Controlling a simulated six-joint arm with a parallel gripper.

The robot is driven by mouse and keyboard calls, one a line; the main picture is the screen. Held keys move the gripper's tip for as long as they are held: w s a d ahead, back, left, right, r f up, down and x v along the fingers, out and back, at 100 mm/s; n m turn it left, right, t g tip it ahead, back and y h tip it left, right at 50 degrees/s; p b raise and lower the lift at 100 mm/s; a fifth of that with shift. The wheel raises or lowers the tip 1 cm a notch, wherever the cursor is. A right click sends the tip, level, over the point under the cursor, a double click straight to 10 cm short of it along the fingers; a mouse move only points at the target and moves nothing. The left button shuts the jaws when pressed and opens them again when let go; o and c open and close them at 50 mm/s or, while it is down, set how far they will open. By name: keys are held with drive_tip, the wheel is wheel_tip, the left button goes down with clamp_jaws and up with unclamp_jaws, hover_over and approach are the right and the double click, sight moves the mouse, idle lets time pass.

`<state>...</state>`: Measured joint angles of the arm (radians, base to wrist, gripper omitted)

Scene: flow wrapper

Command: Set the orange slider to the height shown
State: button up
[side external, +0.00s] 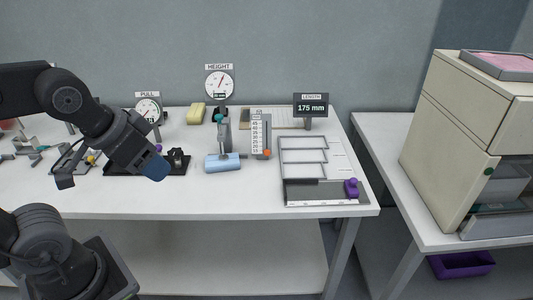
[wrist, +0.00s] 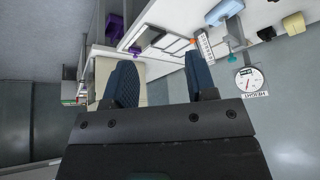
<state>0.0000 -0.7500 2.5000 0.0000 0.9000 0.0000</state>
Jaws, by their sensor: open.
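The orange slider (side external: 266,153) is a small knob low on the right side of an upright white scale (side external: 257,132) with dark marks. In the wrist view, the slider (wrist: 193,42) is small beside the scale (wrist: 205,50). A round HEIGHT dial (side external: 219,84) stands behind, with a small readout too blurred to read; it also shows in the wrist view (wrist: 249,80). My gripper (side external: 155,168), with blue fingers, is left of the scale and above the bench, well apart from the slider. In the wrist view my gripper (wrist: 160,75) is open with nothing between its fingers.
A light-blue cylinder (side external: 222,163) on a stand is left of the scale. A tray with a purple knob (side external: 351,187) is at the right, below a LENGTH display (side external: 311,106) reading 175 mm. A PULL dial (side external: 148,110) and yellow block (side external: 196,113) are behind left.

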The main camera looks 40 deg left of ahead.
drive_tip(key=w+n, duration=0.1)
drive_tip(key=w, duration=0.2)
drive_tip(key=w+a+r+n, duration=0.1)
drive_tip(key=w, duration=0.2)
drive_tip(key=w+n, duration=0.1)
drive_tip(key=w, duration=0.2)
drive_tip(key=shift+w+a+r+y, duration=0.15)
drive_tip(key=shift+w+a+y, duration=0.05)
drive_tip(key=shift+a+y, duration=0.1)
drive_tip(key=shift+c, duration=0.2)
drive_tip(key=n+y, duration=0.1)
drive_tip(key=n, duration=0.7)
hover_over(266, 151)
drive_tip(key=s+d, duration=0.2)
drive_tip(key=s, duration=0.4)
wheel_tip(266, 151, down, 12)
drive_tip(key=x, duration=1.2)
drive_tip(key=shift+a+f, duration=0.1)
drive_tip(key=shift+f, duration=0.25)
clamp_jaws()
